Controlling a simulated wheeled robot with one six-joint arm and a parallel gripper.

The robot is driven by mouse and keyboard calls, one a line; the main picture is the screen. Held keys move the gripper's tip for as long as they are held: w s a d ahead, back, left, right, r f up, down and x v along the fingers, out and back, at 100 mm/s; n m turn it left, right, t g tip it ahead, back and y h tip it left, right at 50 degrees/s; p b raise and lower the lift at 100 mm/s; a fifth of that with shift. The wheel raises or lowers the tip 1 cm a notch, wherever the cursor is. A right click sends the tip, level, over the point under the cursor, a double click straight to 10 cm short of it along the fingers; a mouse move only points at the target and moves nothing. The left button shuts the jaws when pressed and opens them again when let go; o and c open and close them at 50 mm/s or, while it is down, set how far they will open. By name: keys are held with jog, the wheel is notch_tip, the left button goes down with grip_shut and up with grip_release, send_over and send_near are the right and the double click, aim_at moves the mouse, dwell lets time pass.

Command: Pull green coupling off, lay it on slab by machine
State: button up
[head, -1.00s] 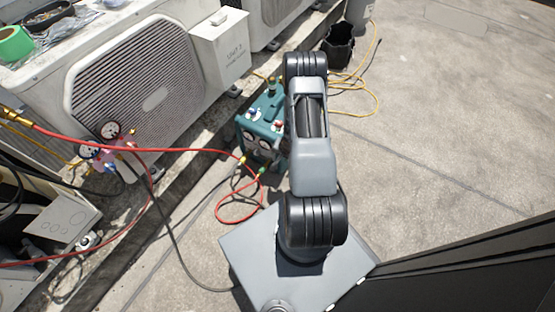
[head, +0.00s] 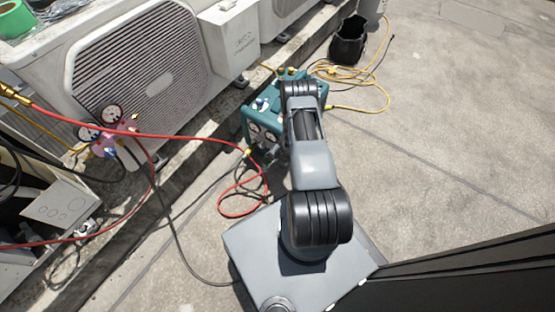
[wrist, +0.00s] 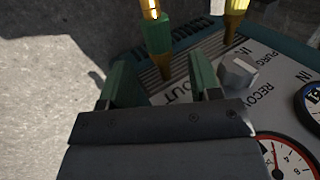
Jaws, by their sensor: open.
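The teal recovery machine (head: 262,128) stands on the roof slab (head: 430,130) beside the condenser row, partly behind my arm in the head view. In the wrist view its panel (wrist: 265,95) shows OUT and IN lettering. The green coupling (wrist: 157,36), with a brass-yellow end above it, stands at the OUT side. My gripper (wrist: 163,82) is open, with its two fingers apart on either side of the line to the coupling. The coupling shows just beyond the fingertips; I cannot tell whether they touch it. The head view hides the gripper and coupling behind my arm.
A yellow fitting (wrist: 236,14), a grey knob (wrist: 238,70) and gauges (wrist: 287,158) are close right of the gripper. A red hose (head: 190,137) runs to the machine from the left. Slab at right is clear.

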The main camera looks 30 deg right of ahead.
jog(key=shift+b+x, duration=0.45)
jog(key=shift+x, duration=1.05)
grip_shut()
